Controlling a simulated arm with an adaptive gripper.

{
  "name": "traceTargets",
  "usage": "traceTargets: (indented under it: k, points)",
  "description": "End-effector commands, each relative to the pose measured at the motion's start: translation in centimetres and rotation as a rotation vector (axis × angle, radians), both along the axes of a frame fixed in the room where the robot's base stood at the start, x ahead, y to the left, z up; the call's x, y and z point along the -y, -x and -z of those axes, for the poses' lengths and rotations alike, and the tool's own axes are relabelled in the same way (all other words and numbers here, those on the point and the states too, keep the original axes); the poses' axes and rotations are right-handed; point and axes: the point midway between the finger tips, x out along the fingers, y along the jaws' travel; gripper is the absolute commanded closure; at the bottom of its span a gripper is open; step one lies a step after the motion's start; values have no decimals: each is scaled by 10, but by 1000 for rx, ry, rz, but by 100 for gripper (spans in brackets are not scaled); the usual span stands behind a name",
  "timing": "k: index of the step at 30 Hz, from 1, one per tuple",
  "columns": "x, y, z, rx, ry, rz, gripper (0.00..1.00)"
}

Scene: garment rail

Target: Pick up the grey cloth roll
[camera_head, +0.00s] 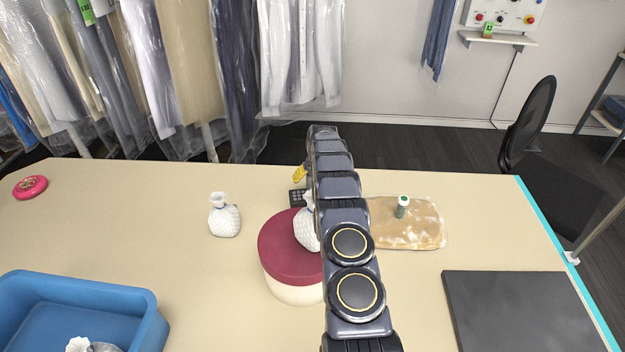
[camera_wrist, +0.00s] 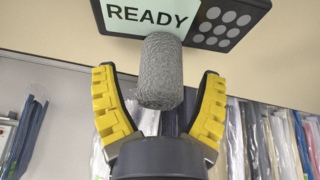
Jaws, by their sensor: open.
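The grey cloth roll (camera_wrist: 161,78) shows in the wrist view as a textured grey cylinder in the upper middle. My gripper (camera_wrist: 157,70) is open, with its yellow-padded fingers to the left and right of the roll. Gaps show between the roll and both fingers. In the head view, only a bit of a yellow finger (camera_head: 299,173) shows beside my arm. My arm hides the rest of the gripper, and I cannot make out the roll there.
A dark device with a READY screen (camera_wrist: 151,16) is close to the roll; its keypad (camera_head: 297,198) shows in the head view. A white pouch (camera_head: 224,217) and a round red-lidded box (camera_head: 284,250) stand nearby. A blue bin (camera_head: 150,300) is front left, a dark mat (camera_head: 520,310) front right.

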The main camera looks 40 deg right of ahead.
Motion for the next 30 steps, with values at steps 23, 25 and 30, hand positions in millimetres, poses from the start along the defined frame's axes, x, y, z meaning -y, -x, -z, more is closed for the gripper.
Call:
traceTargets:
  k: [23, 25, 30]
  points:
    - [0, 0, -3, 0, 0, 0, 86]
    - [0, 0, -7, 0, 0, -1, 86]
    - [0, -1, -32, 3, 3, -2, 86]
